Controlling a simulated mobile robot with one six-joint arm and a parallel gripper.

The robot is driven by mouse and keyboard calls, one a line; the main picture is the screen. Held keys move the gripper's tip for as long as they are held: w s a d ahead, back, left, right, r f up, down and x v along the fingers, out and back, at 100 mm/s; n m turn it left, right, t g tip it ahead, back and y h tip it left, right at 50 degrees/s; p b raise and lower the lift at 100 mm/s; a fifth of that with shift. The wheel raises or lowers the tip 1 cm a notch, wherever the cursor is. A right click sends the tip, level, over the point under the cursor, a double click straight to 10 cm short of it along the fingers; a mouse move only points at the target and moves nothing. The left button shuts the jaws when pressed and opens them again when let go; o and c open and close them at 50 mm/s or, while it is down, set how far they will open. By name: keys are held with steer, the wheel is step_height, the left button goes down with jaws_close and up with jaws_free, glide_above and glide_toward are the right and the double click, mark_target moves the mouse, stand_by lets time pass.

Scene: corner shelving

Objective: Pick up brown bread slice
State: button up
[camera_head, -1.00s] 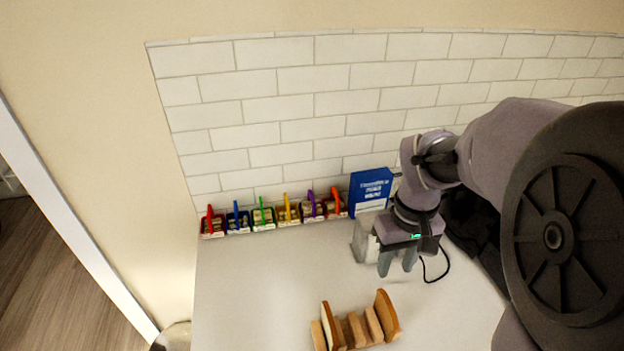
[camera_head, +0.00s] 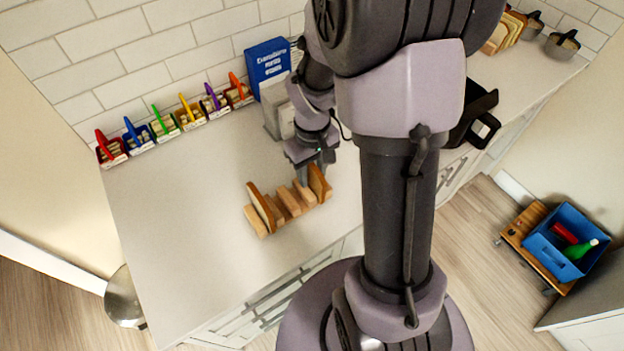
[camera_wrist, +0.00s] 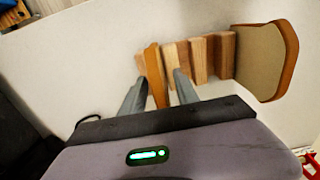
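A wooden rack (camera_head: 297,201) with several upright slats stands on the counter and holds two bread slices. One slice with a brown face (camera_head: 319,183) stands at the rack's right end; it shows edge-on in the wrist view (camera_wrist: 155,70). The other slice (camera_head: 262,208) leans at the left end; in the wrist view it shows a tan face with brown crust (camera_wrist: 262,58). My gripper (camera_head: 314,178) is just above the rack's right end. In the wrist view my gripper (camera_wrist: 160,82) is open, its fingers on either side of the edge-on slice, with small gaps showing.
A row of small coloured-handled boxes (camera_head: 163,126) and a blue box (camera_head: 268,62) stand along the tiled wall. A grey-white appliance (camera_head: 278,108) is behind my gripper. The counter left of the rack is clear. A blue crate (camera_head: 563,243) is at the right.

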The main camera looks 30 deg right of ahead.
steer(key=shift+r, duration=0.1)
jaws_close()
